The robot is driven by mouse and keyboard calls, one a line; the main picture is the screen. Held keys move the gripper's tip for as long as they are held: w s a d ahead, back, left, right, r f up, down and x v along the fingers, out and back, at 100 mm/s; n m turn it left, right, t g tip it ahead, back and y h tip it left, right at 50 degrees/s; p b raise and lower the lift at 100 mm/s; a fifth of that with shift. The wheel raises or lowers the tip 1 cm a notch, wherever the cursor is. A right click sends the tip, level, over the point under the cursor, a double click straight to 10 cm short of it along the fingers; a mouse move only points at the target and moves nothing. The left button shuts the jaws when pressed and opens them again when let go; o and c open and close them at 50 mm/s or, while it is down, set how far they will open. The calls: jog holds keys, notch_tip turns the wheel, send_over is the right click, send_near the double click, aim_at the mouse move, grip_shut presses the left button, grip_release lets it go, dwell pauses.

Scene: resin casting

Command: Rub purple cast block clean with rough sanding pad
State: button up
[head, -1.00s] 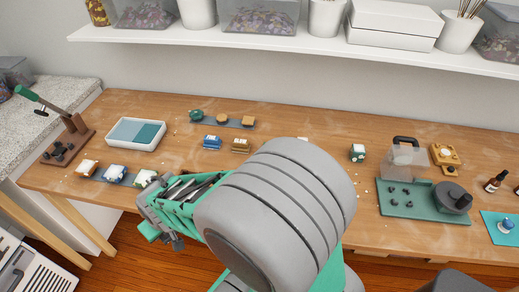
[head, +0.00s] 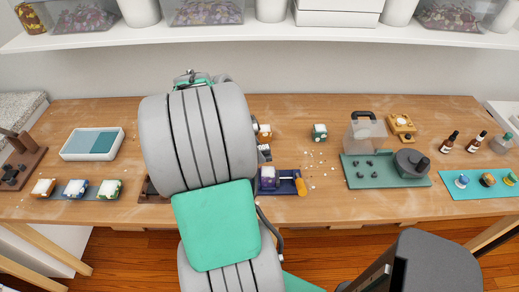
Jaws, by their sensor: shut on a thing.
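The purple cast block (head: 268,178) stands on a dark blue tray (head: 287,189) at the front of the table, just right of my arm. It has a pale top. My gripper (head: 192,78) shows only in part, beyond my grey arm at the back of the table. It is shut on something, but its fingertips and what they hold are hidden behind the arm. It is well apart from the purple block. I cannot pick out the rough sanding pad; the back area behind my arm is covered.
An orange-handled tool (head: 300,185) lies on the dark blue tray. Several white-topped blocks (head: 75,188) sit front left, below a two-tone tray (head: 65,150).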

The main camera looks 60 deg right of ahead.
jog(key=shift+s+d+r+m, duration=0.2)
jog(key=shift+s+m, duration=0.3)
jog(key=shift+s, duration=0.05)
jog(key=shift+w, duration=0.1)
jog(key=shift+w+a+f+b, duration=0.15)
jog(key=shift+b, duration=0.15)
jog(key=b, duration=0.5)
send_over(268, 172)
jog(key=w+a, duration=0.1)
jog(key=w, duration=0.2)
notch_tip(268, 172, down, 5)
jog(key=shift+s+r, duration=0.1)
jog(key=shift+s, duration=0.05)
jog(key=o, duration=0.7)
jog(key=shift+p, duration=0.3)
jog(key=shift+a, duration=0.1)
grip_shut()
